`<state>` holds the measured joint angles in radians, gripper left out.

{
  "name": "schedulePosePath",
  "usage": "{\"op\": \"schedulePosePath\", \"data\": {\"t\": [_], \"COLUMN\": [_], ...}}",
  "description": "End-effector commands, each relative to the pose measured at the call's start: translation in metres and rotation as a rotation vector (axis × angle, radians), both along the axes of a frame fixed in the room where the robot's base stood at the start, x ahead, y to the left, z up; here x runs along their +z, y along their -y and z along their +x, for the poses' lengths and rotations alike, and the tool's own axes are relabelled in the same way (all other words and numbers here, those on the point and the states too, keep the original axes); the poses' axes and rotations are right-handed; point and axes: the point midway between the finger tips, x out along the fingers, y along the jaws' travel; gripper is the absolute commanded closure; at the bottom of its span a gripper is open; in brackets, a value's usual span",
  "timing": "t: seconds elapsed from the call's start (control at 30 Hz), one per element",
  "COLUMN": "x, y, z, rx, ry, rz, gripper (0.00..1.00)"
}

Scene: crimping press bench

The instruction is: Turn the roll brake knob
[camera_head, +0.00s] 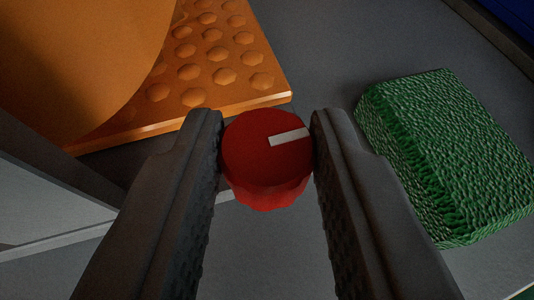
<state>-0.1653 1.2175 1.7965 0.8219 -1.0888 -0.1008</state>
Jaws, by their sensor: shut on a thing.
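The roll brake knob (262,165) is a round red knob with a white pointer mark on its face. It is in the middle of the head camera view, and the mark points to the right and slightly up. My gripper (267,145) has its two dark fingers on either side of the knob and is shut on it, left and right. The knob's underside and what it is mounted on are hidden.
An orange plate (215,65) with rows of raised bumps is behind the knob at upper left, under a large orange rounded part (70,60). A green textured block (450,155) lies close to the right finger. Grey surface (330,50) is clear behind.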

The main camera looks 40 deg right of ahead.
Motion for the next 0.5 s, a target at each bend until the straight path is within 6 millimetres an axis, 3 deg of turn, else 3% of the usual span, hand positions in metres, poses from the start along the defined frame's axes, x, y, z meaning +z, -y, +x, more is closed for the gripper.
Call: {"op": "schedulePosePath", "data": {"t": [0.5], "x": [-0.0006], "y": [-0.0003], "z": [-0.0005], "rx": [-0.031], "ry": [-0.001], "rz": [0.000], "gripper": [0.95]}}
